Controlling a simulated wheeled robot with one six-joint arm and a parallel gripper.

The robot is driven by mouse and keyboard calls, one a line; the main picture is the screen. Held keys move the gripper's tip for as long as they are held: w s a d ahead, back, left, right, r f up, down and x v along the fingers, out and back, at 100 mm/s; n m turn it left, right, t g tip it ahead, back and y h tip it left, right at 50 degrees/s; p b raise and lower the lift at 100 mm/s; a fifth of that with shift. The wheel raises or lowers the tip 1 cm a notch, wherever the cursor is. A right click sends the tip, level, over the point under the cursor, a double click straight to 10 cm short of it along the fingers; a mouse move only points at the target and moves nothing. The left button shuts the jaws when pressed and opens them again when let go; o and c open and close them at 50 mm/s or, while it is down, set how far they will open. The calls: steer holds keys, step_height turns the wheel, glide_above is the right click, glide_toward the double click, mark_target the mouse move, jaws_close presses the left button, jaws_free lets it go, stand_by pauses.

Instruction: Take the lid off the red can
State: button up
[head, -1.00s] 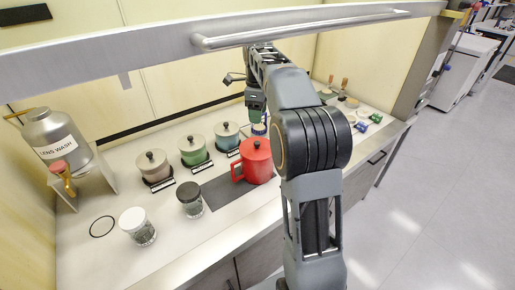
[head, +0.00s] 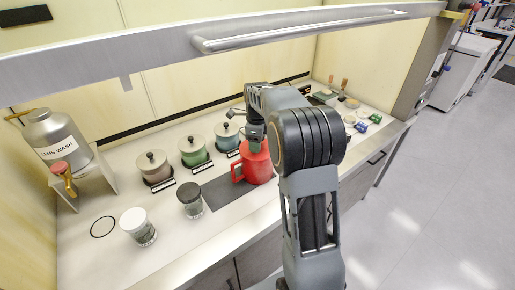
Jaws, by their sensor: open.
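The red can (head: 258,167) stands upright at the right end of a dark mat on the counter, its handle on the left side. My gripper (head: 255,146) points down right over the top of the can. The gripper is open, though its fingertips are small and partly merge with the can's top in this view. The lid and its knob are hidden behind the gripper, so I cannot tell whether the fingers touch the knob.
Three lidded cans, pinkish (head: 154,168), green (head: 194,151) and blue (head: 228,135), stand along the back. A steel lens wash tank (head: 57,139) is at left. A metal rail (head: 300,39) crosses above.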

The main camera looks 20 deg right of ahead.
steer(key=shift+f, duration=0.2)
steer(key=shift+c, duration=0.4)
steer(key=c, duration=0.9)
jaws_close()
steer(key=shift+r, duration=0.15)
